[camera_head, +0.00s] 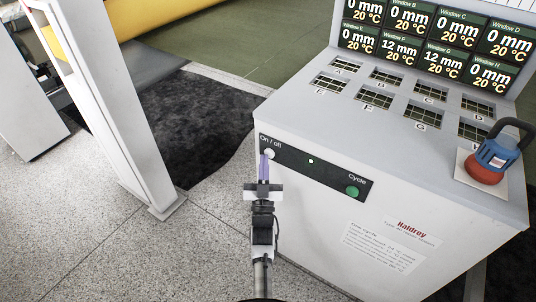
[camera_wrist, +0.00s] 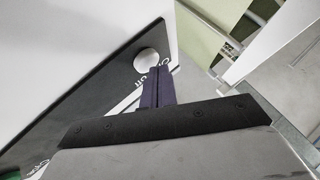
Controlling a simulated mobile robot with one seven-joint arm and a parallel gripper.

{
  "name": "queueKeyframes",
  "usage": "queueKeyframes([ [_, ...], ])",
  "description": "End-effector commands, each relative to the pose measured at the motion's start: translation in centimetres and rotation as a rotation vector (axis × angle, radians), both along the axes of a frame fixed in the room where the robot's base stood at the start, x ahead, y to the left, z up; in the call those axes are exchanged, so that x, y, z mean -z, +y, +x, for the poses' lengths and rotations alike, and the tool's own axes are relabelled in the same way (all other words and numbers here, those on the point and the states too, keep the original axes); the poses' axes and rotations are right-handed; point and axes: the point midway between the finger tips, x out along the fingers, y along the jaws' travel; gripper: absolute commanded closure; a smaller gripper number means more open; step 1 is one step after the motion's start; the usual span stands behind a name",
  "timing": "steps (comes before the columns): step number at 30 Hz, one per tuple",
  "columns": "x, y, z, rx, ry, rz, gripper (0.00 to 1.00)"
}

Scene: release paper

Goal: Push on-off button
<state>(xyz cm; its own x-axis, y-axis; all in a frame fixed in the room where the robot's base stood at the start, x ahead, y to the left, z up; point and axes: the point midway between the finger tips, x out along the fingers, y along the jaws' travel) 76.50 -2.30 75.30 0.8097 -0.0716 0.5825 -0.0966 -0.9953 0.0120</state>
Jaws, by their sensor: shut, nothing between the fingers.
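The on-off button (camera_head: 269,154) is a round white button at the left end of a black panel (camera_head: 316,168) on the front of a white machine, under the label "On / off". It also shows as a white disc in the wrist view (camera_wrist: 147,62). My gripper (camera_head: 265,160) is shut and empty, with its purple fingers at the button's lower left in the head view. In the wrist view the fingertips (camera_wrist: 158,72) are just right of and below the button. I cannot tell whether they touch it.
A green Cycle button (camera_head: 352,191) is at the panel's right end. The machine top (camera_head: 300,112) holds several grids, a display (camera_head: 430,40) and a blue-red object (camera_head: 491,158). A white post (camera_head: 118,110) stands to the left. Speckled floor (camera_head: 90,235) is clear in front.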

Motion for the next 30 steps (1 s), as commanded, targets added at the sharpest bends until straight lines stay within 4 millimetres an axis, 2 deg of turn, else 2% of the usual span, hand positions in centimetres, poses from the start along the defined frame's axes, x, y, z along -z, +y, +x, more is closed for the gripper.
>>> queueKeyframes([
  [7, 0.0, 0.5, -0.5, -0.002, 0.001, 0.001, 1.0],
  [22, 0.0, 3.3, -4.4, -0.001, 0.001, 0.0, 1.0],
  [30, 0.0, 3.6, -4.9, 0.0, 0.0, 0.0, 1.0],
])
